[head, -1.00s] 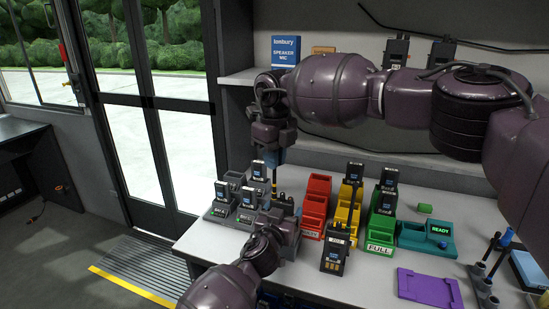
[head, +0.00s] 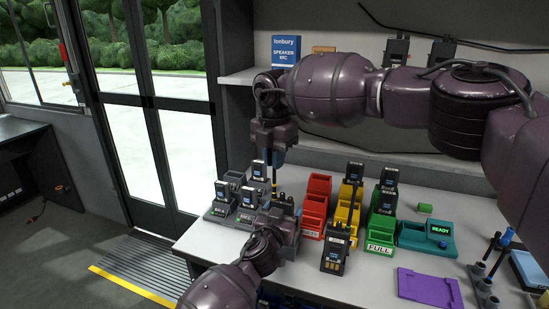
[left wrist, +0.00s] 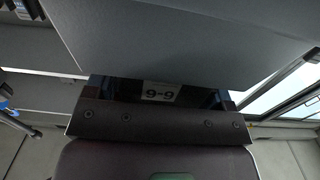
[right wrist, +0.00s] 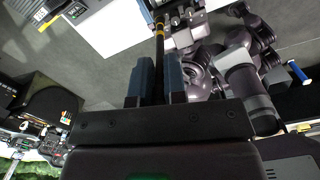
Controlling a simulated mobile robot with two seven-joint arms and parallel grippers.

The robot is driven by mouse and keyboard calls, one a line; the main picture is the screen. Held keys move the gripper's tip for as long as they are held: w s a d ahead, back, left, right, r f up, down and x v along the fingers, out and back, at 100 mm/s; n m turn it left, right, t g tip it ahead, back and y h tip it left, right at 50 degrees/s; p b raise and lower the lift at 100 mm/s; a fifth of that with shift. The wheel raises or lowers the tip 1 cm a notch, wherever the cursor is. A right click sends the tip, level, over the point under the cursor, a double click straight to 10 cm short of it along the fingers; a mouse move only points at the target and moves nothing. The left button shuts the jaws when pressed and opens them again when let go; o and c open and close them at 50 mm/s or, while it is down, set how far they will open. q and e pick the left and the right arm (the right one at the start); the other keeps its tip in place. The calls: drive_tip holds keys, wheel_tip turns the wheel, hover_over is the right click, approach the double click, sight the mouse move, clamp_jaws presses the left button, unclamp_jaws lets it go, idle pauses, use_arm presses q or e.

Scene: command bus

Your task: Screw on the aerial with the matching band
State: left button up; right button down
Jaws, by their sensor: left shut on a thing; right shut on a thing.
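My right gripper (head: 277,158) points down over the left part of the bench. Its blue fingers (right wrist: 155,80) are shut on a thin black aerial (right wrist: 159,58). A yellow-orange band (right wrist: 159,29) shows on the aerial beyond the fingers. In the head view the aerial (head: 274,177) hangs upright above my left gripper (head: 285,204). My left gripper is shut on a dark thing, seemingly a radio, with a label (left wrist: 160,95) that reads 9-9 or 6-6 upside down. My left arm hides most of it in the head view. I cannot tell whether the aerial touches it.
Grey chargers (head: 220,214) with radios stand at the left. Red (head: 315,208), yellow (head: 344,217) and green (head: 382,229) bins stand mid-bench. A labelled radio (head: 336,257) stands in front. A teal READY unit (head: 427,238), purple tray (head: 428,287) and aerial rack (head: 482,277) are at right.

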use_arm(q)
drive_tip(key=shift+f, duration=0.2)
use_arm(e)
drive_tip(key=m, duration=0.3)
drive_tip(key=shift+m, duration=0.4)
drive_tip(key=c, duration=1.1)
unclamp_jaws()
drive_tip(key=r, duration=1.2)
drive_tip(key=shift+s, duration=0.2)
use_arm(q)
drive_tip(key=o, duration=1.7)
drive_tip(key=shift+r, duration=0.1)
drive_tip(key=shift+s, duration=0.15)
use_arm(e)
drive_tip(key=shift+r, duration=0.1)
